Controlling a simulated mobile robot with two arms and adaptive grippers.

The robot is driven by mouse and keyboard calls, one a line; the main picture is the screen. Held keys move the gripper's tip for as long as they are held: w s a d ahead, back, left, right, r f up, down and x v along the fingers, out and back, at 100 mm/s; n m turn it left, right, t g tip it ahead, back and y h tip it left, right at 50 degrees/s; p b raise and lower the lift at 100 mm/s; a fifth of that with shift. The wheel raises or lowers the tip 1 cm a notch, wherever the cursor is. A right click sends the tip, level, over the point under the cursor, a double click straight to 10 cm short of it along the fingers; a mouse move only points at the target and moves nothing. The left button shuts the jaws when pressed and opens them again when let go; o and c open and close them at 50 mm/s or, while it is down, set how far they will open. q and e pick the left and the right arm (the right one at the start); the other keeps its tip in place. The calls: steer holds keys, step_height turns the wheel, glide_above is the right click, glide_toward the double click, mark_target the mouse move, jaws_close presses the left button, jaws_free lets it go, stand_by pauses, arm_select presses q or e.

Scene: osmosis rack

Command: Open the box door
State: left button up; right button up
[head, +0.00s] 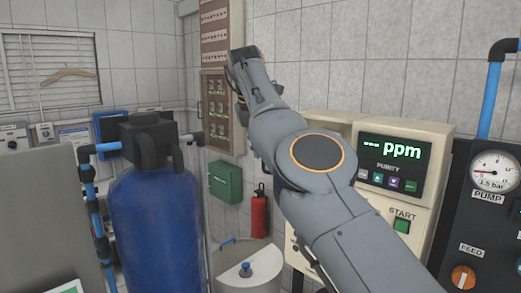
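A tall tan wall box (215,140) with a brown-framed front hangs on the tiled wall, above a small green box (225,181) with a closed front. I cannot tell which of the two is the task's box. The brown-framed front shows rows of small switches or gauges and looks closed. My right arm reaches up from the lower right, and its gripper (240,62) is at the tan box's upper right edge, overlapping it in the picture. I cannot tell if it touches. Its fingers are too small and dark to judge. My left gripper is not in view.
A large blue tank (158,235) with a black head stands left. A white lidded drum (248,272) stands at bottom centre. A cream purity panel (395,170) and black pump panel (485,220) stand right.

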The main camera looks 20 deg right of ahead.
steer(key=shift+d+r, duration=0.1)
steer(key=shift+d, duration=0.15)
steer(key=shift+s, duration=0.15)
